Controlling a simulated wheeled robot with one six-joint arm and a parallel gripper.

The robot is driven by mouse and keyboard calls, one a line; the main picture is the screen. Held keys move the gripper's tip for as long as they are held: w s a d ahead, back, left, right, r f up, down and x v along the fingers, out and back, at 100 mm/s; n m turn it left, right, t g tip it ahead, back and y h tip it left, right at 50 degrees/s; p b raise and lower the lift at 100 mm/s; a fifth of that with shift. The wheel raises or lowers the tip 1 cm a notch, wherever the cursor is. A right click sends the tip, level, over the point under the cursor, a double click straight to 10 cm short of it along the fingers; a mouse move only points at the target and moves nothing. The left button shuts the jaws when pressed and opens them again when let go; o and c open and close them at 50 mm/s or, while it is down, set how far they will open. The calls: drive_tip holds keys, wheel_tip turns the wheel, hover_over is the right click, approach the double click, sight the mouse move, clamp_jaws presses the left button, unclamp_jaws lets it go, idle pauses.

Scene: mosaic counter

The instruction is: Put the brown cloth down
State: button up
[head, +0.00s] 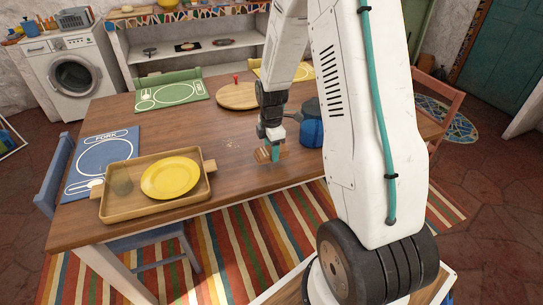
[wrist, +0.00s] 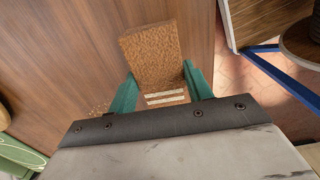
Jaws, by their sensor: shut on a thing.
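The brown cloth (wrist: 155,55) is a rough, folded block with pale stripes at its near end. In the wrist view it sits between the two teal fingers of my gripper (wrist: 158,78), which is shut on it. In the head view my gripper (head: 274,152) points down near the front edge of the wooden table (head: 190,125), with the cloth (head: 263,155) at its tips, low over the tabletop. I cannot tell whether the cloth touches the wood.
Crumbs (head: 232,145) lie left of my gripper. A blue jug (head: 312,130) stands close to its right, partly behind my arm. A wooden tray (head: 120,212) with a yellow plate (head: 170,178) is at the left front. A round board (head: 238,97) lies behind. The table between is clear.

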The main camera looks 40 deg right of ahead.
drive_tip(key=shift+w+f, duration=0.15)
drive_tip(key=shift+f, duration=1.65)
drive_tip(key=shift+f, duration=0.1)
drive_tip(key=o, duration=1)
